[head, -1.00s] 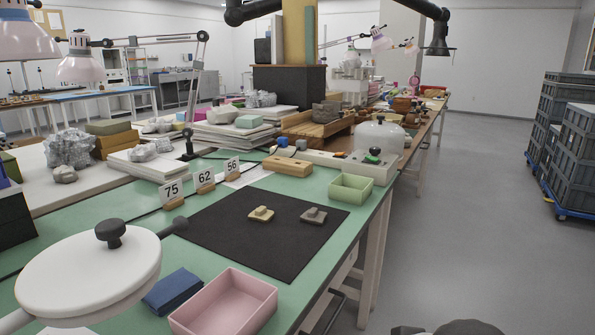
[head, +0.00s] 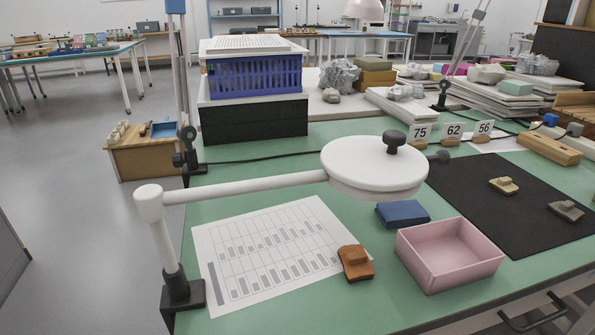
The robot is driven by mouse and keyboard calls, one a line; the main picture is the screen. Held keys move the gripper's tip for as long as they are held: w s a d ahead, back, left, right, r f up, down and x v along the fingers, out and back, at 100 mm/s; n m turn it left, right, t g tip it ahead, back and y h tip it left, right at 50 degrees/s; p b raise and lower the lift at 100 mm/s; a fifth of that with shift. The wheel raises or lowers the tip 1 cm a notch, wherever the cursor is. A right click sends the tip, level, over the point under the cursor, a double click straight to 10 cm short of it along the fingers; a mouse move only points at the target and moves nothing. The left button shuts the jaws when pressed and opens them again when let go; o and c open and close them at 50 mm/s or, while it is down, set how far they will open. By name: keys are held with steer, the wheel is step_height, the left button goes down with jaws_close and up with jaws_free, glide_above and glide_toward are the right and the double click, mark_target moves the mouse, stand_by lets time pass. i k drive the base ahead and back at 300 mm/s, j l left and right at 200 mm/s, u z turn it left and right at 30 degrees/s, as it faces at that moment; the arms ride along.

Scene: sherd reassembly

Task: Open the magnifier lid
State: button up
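The magnifier is a white round head with a shut white lid (head: 362,164) and a dark knob (head: 395,139) on top. It sits on a white jointed arm (head: 245,187) that rises from a dark clamp (head: 183,290) at the table's front left. The head hangs above the green table (head: 265,150). The lens under the lid is hidden. My gripper is not in view.
Under the magnifier lie a printed chart (head: 270,250), a brown sherd (head: 355,262), a blue pad (head: 403,214) and a pink tray (head: 450,254). A dark mat (head: 510,225) with two sherds lies right. A blue crate (head: 255,76) stands behind. Open floor lies left.

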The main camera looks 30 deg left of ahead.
mark_target(386, 162)
steer(key=u, duration=1.3)
